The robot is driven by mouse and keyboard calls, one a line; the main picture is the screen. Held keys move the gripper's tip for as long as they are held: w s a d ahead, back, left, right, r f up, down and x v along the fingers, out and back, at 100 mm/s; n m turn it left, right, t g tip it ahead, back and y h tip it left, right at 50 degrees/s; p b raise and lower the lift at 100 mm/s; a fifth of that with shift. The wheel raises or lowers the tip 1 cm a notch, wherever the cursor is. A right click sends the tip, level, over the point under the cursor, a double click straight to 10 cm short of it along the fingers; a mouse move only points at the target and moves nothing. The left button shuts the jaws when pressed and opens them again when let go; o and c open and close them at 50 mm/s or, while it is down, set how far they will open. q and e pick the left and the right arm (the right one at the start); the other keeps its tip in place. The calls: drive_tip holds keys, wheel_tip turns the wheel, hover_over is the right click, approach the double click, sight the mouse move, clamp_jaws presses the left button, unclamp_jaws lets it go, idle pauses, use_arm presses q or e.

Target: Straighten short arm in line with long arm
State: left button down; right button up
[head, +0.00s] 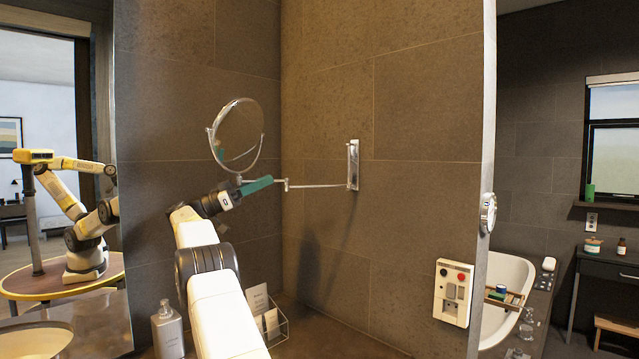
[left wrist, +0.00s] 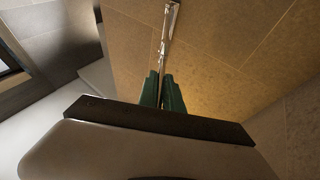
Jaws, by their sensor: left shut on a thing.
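A round vanity mirror (head: 238,135) hangs on a folding wall arm. Its long arm (head: 318,186) runs left from a chrome wall plate (head: 353,165) to a joint (head: 286,184). The short arm is mostly hidden behind my left gripper (head: 257,185), whose green fingers are shut on it just left of the joint. In the head view the two arms look nearly in line, with the short part sloping slightly. In the left wrist view the green fingers (left wrist: 163,92) close around the chrome rod (left wrist: 162,55), which leads up to the wall plate. My right gripper is not in view.
A soap bottle (head: 167,330) and a clear holder with cards (head: 264,318) stand on the counter below my left arm. A wall panel with red and black buttons (head: 454,292) is at the right. The wall between arm and counter is clear.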

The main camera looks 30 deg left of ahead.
use_arm(q)
drive_tip(key=shift+r, duration=0.15)
idle(0.3)
drive_tip(key=c, duration=1.5)
unclamp_jaws()
drive_tip(key=shift+d, duration=0.1)
drive_tip(key=shift+w, duration=0.1)
drive_tip(key=shift+w, duration=0.1)
